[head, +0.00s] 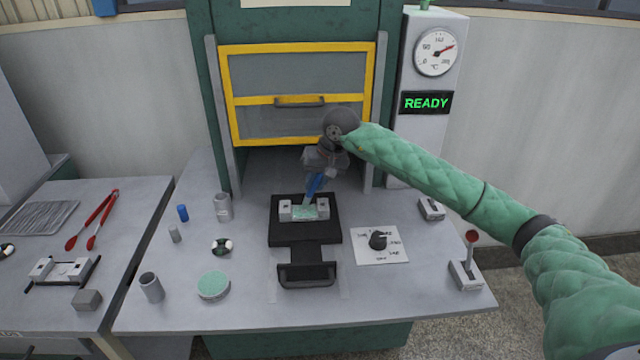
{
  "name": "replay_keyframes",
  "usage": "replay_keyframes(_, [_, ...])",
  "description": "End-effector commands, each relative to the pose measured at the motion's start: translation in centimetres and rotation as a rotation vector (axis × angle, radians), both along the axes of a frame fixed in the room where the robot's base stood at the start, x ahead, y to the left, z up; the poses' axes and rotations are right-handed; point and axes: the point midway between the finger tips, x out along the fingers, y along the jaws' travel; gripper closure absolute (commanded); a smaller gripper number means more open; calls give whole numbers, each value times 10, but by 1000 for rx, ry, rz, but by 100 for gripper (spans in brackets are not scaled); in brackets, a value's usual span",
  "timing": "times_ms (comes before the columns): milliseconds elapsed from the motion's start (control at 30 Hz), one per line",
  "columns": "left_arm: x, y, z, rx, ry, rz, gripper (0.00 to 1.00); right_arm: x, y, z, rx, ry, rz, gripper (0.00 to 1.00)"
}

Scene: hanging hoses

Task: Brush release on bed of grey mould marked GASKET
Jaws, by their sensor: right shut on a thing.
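My right gripper (322,172) is shut on a brush with a blue handle (314,187). The brush slants down and left, its lower end at the grey mould (323,208). The mould lies on a black sliding plate (307,236) with a front handle, before the press. A pale green patch shows in the middle of the mould, at the brush's end. I cannot tell bristles from coating there, nor whether they touch. No GASKET marking is readable on this mould. My left gripper is not in view.
A round tin with a green top (213,285) and small cylinders stand left of the plate. The yellow-framed press guard (300,93) is raised behind. Another grey mould (62,271) and red tongs (93,220) lie on the left table.

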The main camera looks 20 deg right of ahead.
Motion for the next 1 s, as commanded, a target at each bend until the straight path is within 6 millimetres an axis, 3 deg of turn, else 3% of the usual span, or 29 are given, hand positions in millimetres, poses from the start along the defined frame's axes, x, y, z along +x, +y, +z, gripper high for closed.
replay_keyframes(1000, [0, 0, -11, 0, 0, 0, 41, 5, 20, 0, 0, 1, 0, 100])
